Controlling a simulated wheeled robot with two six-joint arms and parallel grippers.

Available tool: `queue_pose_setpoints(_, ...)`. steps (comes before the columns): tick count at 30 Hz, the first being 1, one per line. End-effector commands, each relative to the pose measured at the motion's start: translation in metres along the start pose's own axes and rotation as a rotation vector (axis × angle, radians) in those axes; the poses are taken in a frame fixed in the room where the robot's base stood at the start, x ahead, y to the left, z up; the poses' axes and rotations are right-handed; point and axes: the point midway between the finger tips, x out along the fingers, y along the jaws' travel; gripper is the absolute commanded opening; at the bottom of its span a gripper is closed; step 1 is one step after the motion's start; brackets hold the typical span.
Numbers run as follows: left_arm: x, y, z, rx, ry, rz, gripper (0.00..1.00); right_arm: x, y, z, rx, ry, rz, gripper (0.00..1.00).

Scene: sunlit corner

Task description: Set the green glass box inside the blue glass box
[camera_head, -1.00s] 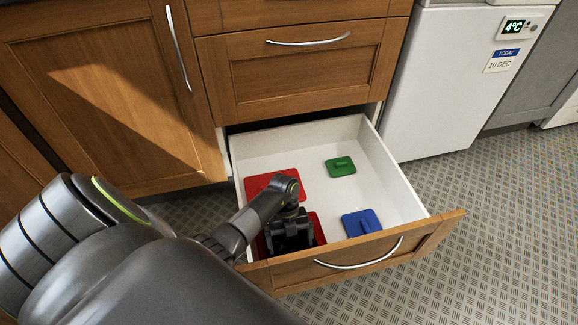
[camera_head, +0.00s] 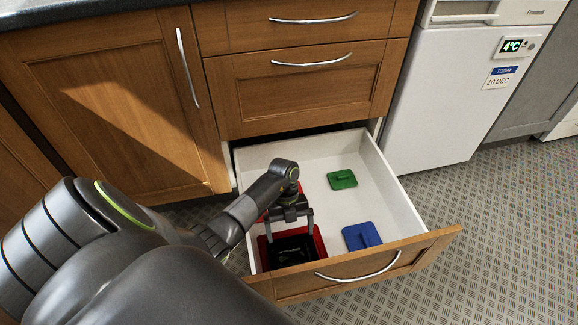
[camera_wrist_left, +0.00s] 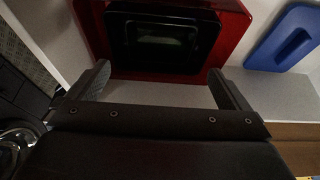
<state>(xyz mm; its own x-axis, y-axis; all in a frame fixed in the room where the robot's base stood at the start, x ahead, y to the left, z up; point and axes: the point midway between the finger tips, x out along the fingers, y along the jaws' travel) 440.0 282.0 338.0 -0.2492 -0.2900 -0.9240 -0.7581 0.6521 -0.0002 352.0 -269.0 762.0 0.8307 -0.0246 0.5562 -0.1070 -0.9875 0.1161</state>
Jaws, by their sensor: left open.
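A flat green square piece with a raised handle (camera_head: 342,180) lies on the floor of the open drawer, towards the back right. A flat blue square piece with a raised handle (camera_head: 361,237) lies at the front right; it also shows in the left wrist view (camera_wrist_left: 283,40). Both look like lids; I cannot make out a green or blue glass box. My left gripper (camera_head: 290,226) is open and empty, above a red-rimmed box (camera_head: 320,242) at the front left. A dark box (camera_wrist_left: 163,37) sits inside the red one, with a faint greyish-green shape inside it.
The white drawer (camera_head: 393,195) is pulled out, with its wooden front (camera_head: 420,250) towards me. A red piece behind my gripper is mostly hidden. Cabinet doors stand at the left and a white fridge (camera_head: 440,100) at the right. The drawer's middle is clear.

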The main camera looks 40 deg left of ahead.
Motion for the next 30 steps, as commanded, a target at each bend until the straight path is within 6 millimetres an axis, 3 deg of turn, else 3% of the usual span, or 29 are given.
queue_pose_setpoints(9,-0.024,0.0,0.0,0.001,-0.001,-0.001,0.99,-0.011,0.002,0.049,0.047,-0.29,0.007,0.36)
queue_pose_setpoints(20,-0.03,-0.007,-0.005,0.025,0.009,-0.048,0.99,-0.022,0.001,0.071,0.068,-0.422,0.006,0.36)
queue_pose_setpoints(23,-0.027,-0.027,-0.022,0.091,0.032,-0.186,0.99,-0.022,0.001,0.071,0.069,-0.424,0.006,0.36)
queue_pose_setpoints(26,-0.033,-0.058,-0.051,0.181,0.064,-0.421,0.99,-0.022,0.001,0.071,0.069,-0.424,0.006,0.36)
queue_pose_setpoints(30,-0.066,-0.097,-0.098,0.271,0.106,-0.809,0.99,-0.022,0.001,0.071,0.068,-0.423,0.006,0.36)
